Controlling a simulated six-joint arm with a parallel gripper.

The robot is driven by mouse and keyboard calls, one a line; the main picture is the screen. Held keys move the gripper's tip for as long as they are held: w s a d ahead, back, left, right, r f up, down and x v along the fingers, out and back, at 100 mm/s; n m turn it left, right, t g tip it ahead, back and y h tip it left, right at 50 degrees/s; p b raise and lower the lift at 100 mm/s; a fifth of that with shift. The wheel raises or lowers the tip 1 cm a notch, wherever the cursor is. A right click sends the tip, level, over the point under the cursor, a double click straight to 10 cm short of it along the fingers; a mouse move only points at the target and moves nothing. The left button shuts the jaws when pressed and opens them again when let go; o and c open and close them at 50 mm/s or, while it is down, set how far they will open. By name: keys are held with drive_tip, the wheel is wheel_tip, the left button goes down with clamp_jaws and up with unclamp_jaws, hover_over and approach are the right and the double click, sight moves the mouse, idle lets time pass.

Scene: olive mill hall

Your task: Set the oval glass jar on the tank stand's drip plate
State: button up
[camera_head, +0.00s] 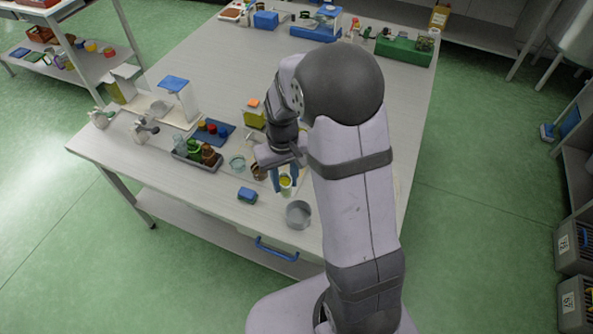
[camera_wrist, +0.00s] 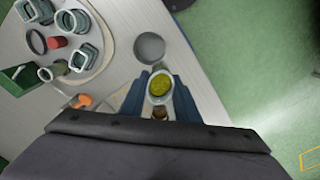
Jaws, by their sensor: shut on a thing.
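My gripper (camera_wrist: 160,92) has its two blue fingers on either side of the oval glass jar (camera_wrist: 159,84) and is shut on it. The jar is clear with a pale rim and yellow-green contents. In the head view the jar (camera_head: 286,181) is upright in my gripper (camera_head: 285,177), near the table's front edge. I cannot tell from these views whether its base touches the table. I cannot make out the tank stand's drip plate for certain. A white stand with a blue top (camera_head: 174,84) is at the table's left side, and my arm hides part of the table.
A grey metal bowl (camera_head: 298,214) is close in front of the jar. In the wrist view several glass jars stand on a round-edged board (camera_wrist: 108,38).

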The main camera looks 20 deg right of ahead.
drive_tip(key=shift+w+a+f+n, duration=0.35)
drive_tip(key=shift+w+a+n, duration=0.2)
drive_tip(key=shift+w+n, duration=0.05)
drive_tip(key=w+d+f+n, duration=0.5)
drive_tip(key=w+f+n, duration=0.2)
drive_tip(key=w, duration=0.3)
drive_tip(key=shift+d+f+n+p, duration=0.2)
drive_tip(key=shift+n+p, duration=0.1)
drive_tip(key=shift+p, duration=0.15)
drive_tip(key=shift+s+a+f, duration=0.1)
drive_tip(key=shift+f+b, duration=1.75)
drive_tip(key=shift+f, duration=0.7)
drive_tip(key=shift+f, duration=0.35)
